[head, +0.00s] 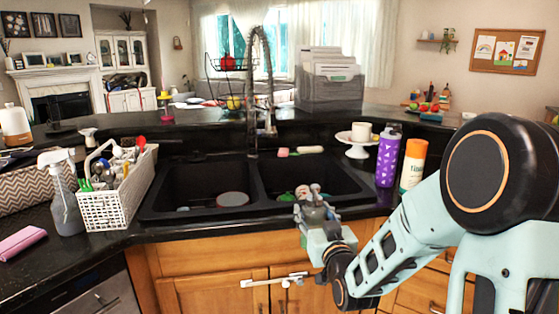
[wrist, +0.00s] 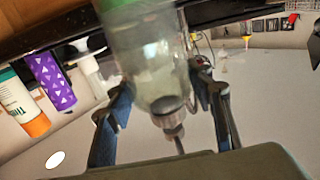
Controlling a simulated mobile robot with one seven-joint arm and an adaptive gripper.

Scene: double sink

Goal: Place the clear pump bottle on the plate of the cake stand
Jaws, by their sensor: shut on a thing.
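The clear pump bottle (wrist: 150,62) is between the two fingers of my gripper (wrist: 157,85), which is shut on it. In the wrist view, its dark pump head points down the picture. In the head view, my gripper (head: 316,215) is at the front edge of the right basin, and its fingers and wrist hide most of the bottle. The white cake stand (head: 357,151) stands on the counter behind and right of my gripper, apart from it. A cream cup-like thing (head: 361,131) sits on its plate. The stand shows partly in the wrist view (wrist: 89,68), at left.
A purple bottle (head: 387,160) and an orange-capped bottle (head: 412,166) stand close right of the stand. The faucet (head: 268,90) rises behind the double sink (head: 208,184). A white basket (head: 112,203) and spray bottle (head: 64,205) stand at left. Small things lie in the basins.

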